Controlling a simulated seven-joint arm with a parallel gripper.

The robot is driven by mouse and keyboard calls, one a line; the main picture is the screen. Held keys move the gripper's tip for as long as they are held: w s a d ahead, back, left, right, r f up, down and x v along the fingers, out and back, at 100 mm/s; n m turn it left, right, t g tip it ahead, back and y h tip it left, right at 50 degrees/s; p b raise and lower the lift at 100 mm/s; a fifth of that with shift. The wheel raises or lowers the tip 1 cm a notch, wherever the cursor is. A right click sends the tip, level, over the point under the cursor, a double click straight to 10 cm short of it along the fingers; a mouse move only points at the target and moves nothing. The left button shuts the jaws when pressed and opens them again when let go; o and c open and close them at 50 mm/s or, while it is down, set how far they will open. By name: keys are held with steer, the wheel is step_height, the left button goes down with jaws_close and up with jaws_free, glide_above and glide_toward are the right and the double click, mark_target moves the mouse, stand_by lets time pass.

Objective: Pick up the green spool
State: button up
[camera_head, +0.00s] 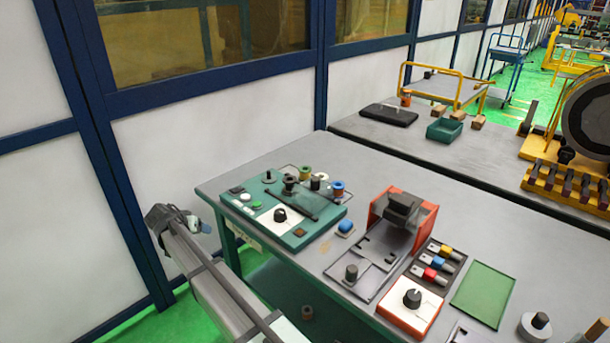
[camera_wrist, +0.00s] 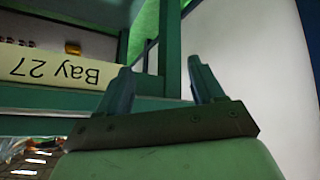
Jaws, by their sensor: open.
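Several small spools stand at the back of the teal fixture board (camera_head: 298,237) on the near table in the head view. One spool (camera_head: 305,173) at the back looks olive-green, but it is too small to be sure of its colour. My gripper (camera_wrist: 160,72) is open and empty in the wrist view, its two fingers apart in front of the green table frame. In the head view its end (camera_head: 197,225) is left of the table, apart from the board and the spools. No spool shows in the wrist view.
A "Bay 27" label (camera_wrist: 55,65) is on the table's edge, close to my fingers. A red-framed device (camera_head: 403,214) and a green mat (camera_head: 483,295) stand right of the board. A blue-framed wall (camera_head: 240,115) runs behind the table.

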steer(key=w+a+r+m, duration=0.1)
steer(key=w+a+r, duration=0.2)
steer(key=r, duration=0.4)
step_height(320, 180, up, 14)
steer(key=m+g+y, duration=0.2)
steer(key=m+g, duration=0.6)
steer(key=m, duration=0.3)
glide_above(305, 169)
steer(key=s, duration=0.2)
steer(key=f, duration=0.7)
steer(key=shift+w, duration=0.2)
steer(key=shift+w+a+f, duration=0.1)
steer(key=shift+f, duration=1.3)
steer(key=shift+w+f, duration=0.1)
steer(key=shift+f, duration=1.3)
steer(key=c, duration=0.8)
steer(key=shift+r, duration=0.15)
